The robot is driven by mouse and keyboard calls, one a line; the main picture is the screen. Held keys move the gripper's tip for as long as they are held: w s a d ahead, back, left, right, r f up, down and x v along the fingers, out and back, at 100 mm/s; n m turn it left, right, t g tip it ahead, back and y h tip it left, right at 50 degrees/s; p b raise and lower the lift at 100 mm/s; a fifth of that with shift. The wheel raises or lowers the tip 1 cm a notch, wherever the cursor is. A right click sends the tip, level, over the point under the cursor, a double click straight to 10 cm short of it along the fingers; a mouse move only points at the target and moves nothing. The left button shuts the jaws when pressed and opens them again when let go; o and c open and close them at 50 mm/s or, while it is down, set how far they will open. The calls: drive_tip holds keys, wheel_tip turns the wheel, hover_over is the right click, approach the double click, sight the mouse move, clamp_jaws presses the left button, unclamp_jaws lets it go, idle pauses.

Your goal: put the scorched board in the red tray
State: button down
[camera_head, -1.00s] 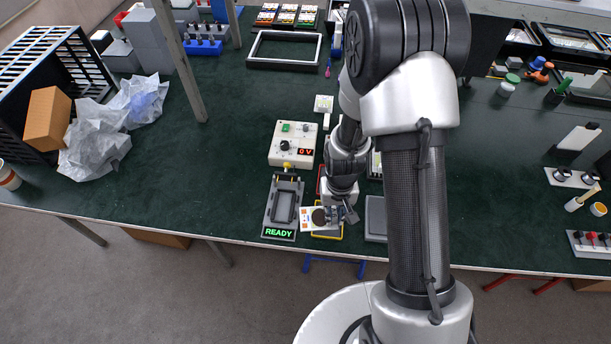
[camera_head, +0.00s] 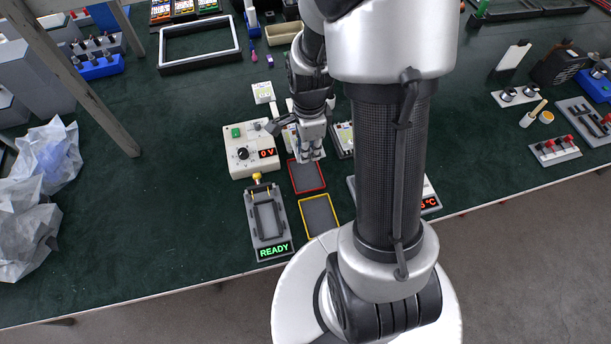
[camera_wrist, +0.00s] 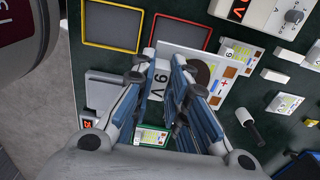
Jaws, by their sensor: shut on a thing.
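In the wrist view the board overlaps the near rim of the red tray (camera_wrist: 182,33). In the head view the board is mostly hidden.
The empty yellow-rimmed tray (camera_head: 320,213) is just nearer than the red one. A test fixture (camera_head: 266,221) reading READY stands to their left, below a meter box (camera_head: 251,149) showing 0 V. A green-rimmed tray (camera_wrist: 151,136) shows in the wrist view.

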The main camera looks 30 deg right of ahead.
sight(307, 186)
wheel_tip(307, 186, down, 16)
drive_tip(key=b, duration=0.5)
drive_tip(key=shift+f, duration=0.15)
drive_tip(key=c, duration=1.6)
unclamp_jaws()
drive_tip(key=shift+o, duration=0.2)
